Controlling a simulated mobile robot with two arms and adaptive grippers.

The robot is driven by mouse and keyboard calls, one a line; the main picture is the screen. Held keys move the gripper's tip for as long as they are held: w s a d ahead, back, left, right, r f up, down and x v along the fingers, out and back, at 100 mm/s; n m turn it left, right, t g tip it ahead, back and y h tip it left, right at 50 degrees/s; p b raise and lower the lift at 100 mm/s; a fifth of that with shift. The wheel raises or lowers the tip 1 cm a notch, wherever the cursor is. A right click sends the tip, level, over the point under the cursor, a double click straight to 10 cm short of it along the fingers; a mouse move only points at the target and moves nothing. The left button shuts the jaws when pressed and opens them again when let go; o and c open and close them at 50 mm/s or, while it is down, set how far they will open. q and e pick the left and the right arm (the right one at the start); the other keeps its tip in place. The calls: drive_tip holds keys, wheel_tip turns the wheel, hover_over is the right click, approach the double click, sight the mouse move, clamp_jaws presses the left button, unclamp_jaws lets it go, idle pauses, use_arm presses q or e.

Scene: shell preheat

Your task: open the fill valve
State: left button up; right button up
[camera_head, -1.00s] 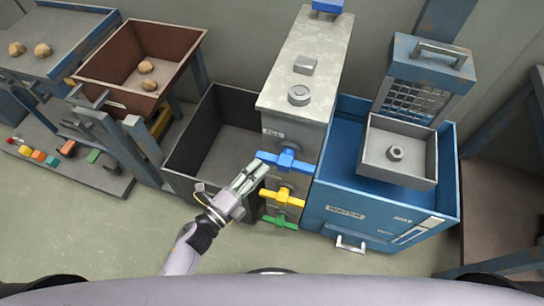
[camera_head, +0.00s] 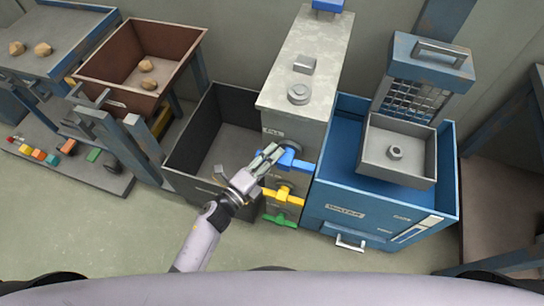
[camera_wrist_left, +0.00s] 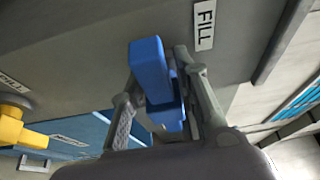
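The fill valve's blue handle (camera_head: 301,164) is on the front of the grey column (camera_head: 310,60), above the yellow and green handles. In the left wrist view the handle (camera_wrist_left: 152,75) stands out beside a FILL label (camera_wrist_left: 204,25). My left gripper (camera_head: 272,156) is at the handle's left part and hides some of it. In the wrist view its two fingers (camera_wrist_left: 160,82) are spread on either side of the blue handle; I cannot tell whether both touch it. My right gripper is not in view.
A yellow handle (camera_head: 284,194) and a green handle (camera_head: 281,221) are close below the gripper. A dark open bin (camera_head: 190,165) stands left of the column, and a blue water tank (camera_head: 385,215) stands right. The floor in front is clear.

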use_arm(q)
drive_tip(key=shift+s+f, duration=0.1)
drive_tip(key=shift+f, duration=0.15)
drive_tip(key=c, duration=0.5)
clamp_jaws()
